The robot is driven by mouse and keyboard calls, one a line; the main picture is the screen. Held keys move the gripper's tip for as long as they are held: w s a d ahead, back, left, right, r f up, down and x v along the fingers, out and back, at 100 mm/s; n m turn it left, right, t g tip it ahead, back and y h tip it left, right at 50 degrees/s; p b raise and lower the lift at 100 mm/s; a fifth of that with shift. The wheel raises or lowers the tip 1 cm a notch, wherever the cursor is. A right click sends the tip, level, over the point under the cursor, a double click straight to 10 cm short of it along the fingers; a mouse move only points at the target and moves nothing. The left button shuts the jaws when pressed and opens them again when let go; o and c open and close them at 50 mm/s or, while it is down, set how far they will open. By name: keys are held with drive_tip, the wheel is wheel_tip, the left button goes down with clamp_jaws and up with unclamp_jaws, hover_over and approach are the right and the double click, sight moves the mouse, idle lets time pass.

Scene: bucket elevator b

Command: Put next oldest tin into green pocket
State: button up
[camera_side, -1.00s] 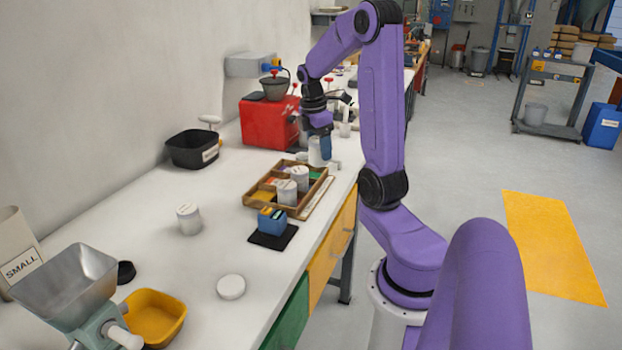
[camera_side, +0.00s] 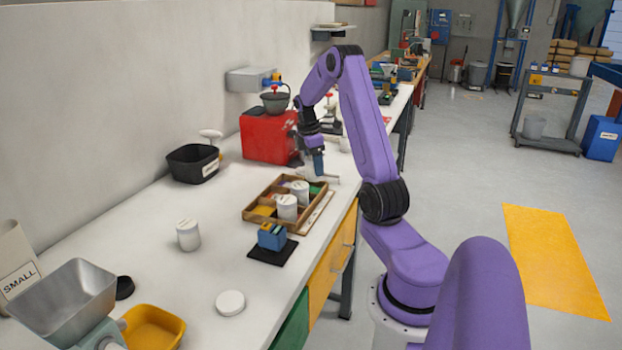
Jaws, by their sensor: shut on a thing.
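My gripper (camera_side: 316,163) is shut on a white tin (camera_side: 309,171), which is small and partly hidden by the fingers. It is at the far end of the wooden tray (camera_side: 247,216), close to the green pocket (camera_side: 316,188) at the tray's far right. I cannot tell whether the held tin is above the tray or just beyond it. Two white tins stand in the tray, one in front (camera_side: 287,207) and one behind it (camera_side: 300,190). Another white tin (camera_side: 188,235) stands on the bench left of the tray. Tin labels are too small to read.
A blue block holder (camera_side: 271,238) on a black mat (camera_side: 270,255) stands in front of the tray. A red machine (camera_side: 262,139) and a black bin (camera_side: 190,165) stand behind. A yellow bowl (camera_side: 152,328) and white lid (camera_side: 230,302) lie nearer. The bench's left middle is clear.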

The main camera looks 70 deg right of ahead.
sight(311, 178)
drive_tip(key=f, duration=0.1)
drive_tip(key=w+d+f, duration=0.1)
drive_tip(key=d+f, duration=0.1)
drive_tip(key=shift+w, duration=0.4)
drive_tip(key=shift+w+d+f, duration=0.1)
drive_tip(key=shift+f, duration=1.6)
drive_tip(key=shift+f, duration=0.15)
drive_tip(key=o, duration=0.9)
